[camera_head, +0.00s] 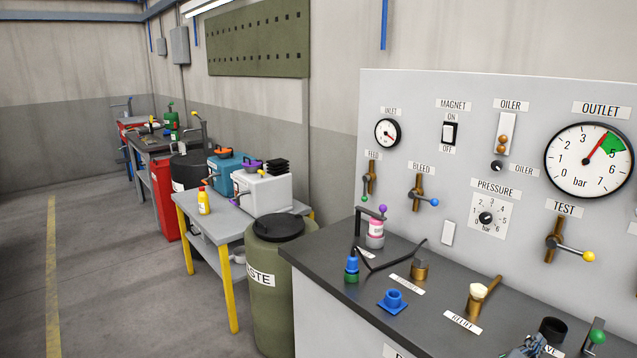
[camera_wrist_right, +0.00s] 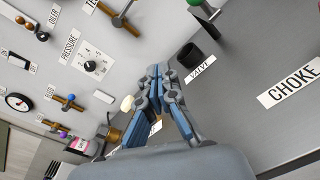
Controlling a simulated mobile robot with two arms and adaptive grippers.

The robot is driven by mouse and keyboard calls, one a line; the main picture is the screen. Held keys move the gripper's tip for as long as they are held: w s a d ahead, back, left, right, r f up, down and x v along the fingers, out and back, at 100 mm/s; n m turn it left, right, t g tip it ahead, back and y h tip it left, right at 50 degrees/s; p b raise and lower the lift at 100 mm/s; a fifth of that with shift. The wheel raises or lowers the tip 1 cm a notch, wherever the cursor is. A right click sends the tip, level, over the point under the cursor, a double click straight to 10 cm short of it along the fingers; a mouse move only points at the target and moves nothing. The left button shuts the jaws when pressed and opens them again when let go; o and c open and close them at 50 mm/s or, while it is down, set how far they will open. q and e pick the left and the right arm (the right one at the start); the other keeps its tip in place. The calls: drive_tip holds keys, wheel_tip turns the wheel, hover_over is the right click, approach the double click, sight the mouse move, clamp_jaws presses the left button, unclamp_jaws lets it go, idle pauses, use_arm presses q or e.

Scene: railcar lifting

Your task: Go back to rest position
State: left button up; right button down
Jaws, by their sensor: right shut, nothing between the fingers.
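My right gripper (camera_head: 530,346) shows only in part at the bottom edge of the head view, in front of the test panel. In the right wrist view the right gripper's blue and grey fingers (camera_wrist_right: 157,75) are together with nothing between them. They are above the dark bench top (camera_head: 430,310), near the black valve cup (camera_head: 552,330) and the brass relief fitting with a pale knob (camera_head: 477,292). Whether the fingers touch any of these I cannot tell. My left gripper is not seen.
The grey panel (camera_head: 456,150) with gauges and levers rises behind the bench. A blue fitting (camera_head: 393,299) and a pink bottle (camera_head: 375,234) stand on it. An olive waste drum (camera_head: 268,310) and a yellow-legged table (camera_head: 220,229) are to the left. The floor (camera_head: 110,270) at far left is clear.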

drive_tip(key=s+f+m, duration=0.1)
drive_tip(key=s+a+f+m+g+y, duration=0.1)
drive_tip(key=f, duration=0.1)
drive_tip(key=s+a+f+m+y, duration=0.1)
drive_tip(key=s+f, duration=0.1)
drive_tip(key=shift+f+m, duration=0.15)
drive_tip(key=shift+m, duration=0.15)
drive_tip(key=s+a+f+m+g+y, duration=0.3)
drive_tip(key=s+a+f+m+y, duration=0.3)
drive_tip(key=s+a, duration=0.4)
drive_tip(key=s+a+f+m+g+y, duration=0.1)
drive_tip(key=s+a+m+g+y, duration=0.2)
drive_tip(key=s+a, duration=0.45)
drive_tip(key=s+a+f+m+g+y, duration=0.1)
drive_tip(key=s+a+m+y, duration=0.3)
drive_tip(key=s, duration=0.7)
wheel_tip(320, 180, down, 27)
drive_tip(key=a+h, duration=0.1)
drive_tip(key=s+d+f+g+b, duration=0.1)
drive_tip(key=s+d+f+g, duration=0.1)
drive_tip(key=s+f, duration=1.4)
drive_tip(key=shift+s+d+f+m, duration=0.3)
drive_tip(key=shift+s+d+f, duration=0.15)
drive_tip(key=shift+s, duration=0.25)
